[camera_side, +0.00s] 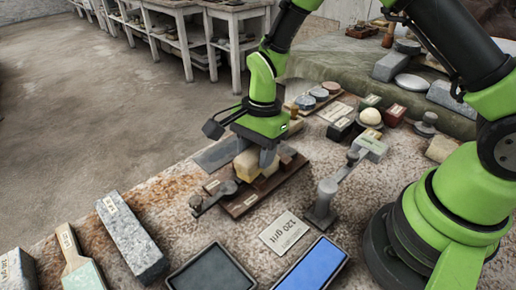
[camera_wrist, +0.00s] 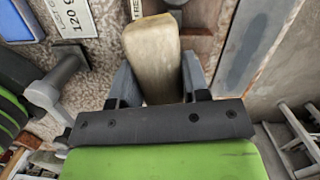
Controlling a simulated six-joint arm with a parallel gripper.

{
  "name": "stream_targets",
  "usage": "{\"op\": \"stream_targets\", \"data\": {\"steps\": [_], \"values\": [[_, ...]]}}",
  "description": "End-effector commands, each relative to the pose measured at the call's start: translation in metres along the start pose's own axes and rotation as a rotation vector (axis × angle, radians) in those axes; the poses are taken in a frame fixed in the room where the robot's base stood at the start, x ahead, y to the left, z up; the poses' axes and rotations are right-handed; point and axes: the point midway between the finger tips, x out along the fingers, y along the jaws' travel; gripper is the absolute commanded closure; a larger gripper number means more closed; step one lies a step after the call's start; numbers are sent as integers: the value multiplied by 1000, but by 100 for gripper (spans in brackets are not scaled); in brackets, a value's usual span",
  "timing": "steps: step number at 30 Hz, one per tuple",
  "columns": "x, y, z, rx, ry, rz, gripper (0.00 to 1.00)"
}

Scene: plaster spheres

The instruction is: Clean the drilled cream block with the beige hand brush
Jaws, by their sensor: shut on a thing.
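My gripper (camera_wrist: 155,90) points down over a brown wooden board (camera_side: 240,206). It is shut on a long beige piece with a rounded end, which I take to be the beige hand brush (camera_wrist: 152,55). Its bristles are hidden from above. In the side view my gripper (camera_side: 256,160) has a pale yellowish-cream mass (camera_side: 246,168) at its fingers, low over the board. I cannot tell there where the brush ends and the drilled cream block begins. No drilled holes show. Whether the brush touches the block cannot be told.
Grey metal clamps stand left (camera_side: 207,200) and right (camera_side: 325,200) of the board. In front are a 120 grit card (camera_side: 286,233), a dark tray (camera_side: 211,270), a blue tray (camera_side: 312,266) and a grey stone bar (camera_side: 132,238). Several small blocks and a ball (camera_side: 370,116) crowd the back right.

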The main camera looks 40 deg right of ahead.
Motion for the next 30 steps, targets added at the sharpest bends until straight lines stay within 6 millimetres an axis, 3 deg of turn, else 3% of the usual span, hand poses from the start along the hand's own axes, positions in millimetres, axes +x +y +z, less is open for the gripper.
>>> {"op": "stream_targets", "data": {"steps": [23, 30], "values": [[-6, 0, -42, 1, 0, -1, 77], [-6, 0, -44, -1, 0, 0, 77]]}}
